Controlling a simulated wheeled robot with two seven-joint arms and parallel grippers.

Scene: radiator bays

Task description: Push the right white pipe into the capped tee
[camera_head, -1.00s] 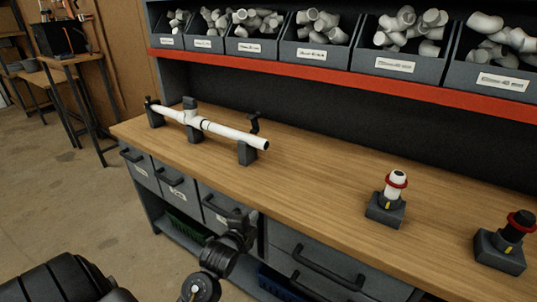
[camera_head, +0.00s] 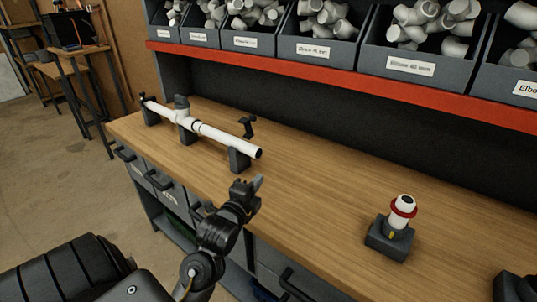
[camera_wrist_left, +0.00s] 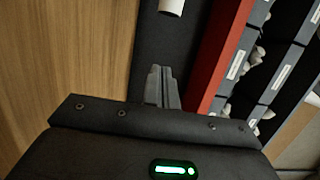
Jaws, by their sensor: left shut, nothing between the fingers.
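The right white pipe (camera_head: 230,140) lies across the bench supports, its open dark end facing right. Its other end meets the white tee (camera_head: 184,118), which has a grey cap (camera_head: 181,102) on top; I cannot tell how deep the pipe sits. The left white pipe (camera_head: 157,108) leaves the tee on the other side.
Dark supports (camera_head: 239,160) hold the pipe line, and a black clamp lever (camera_head: 247,126) stands behind the right pipe. A white fitting with a red ring (camera_head: 402,211) stands in a grey block at right. Bins of fittings line a red-edged shelf (camera_head: 330,70). The bench between is clear.

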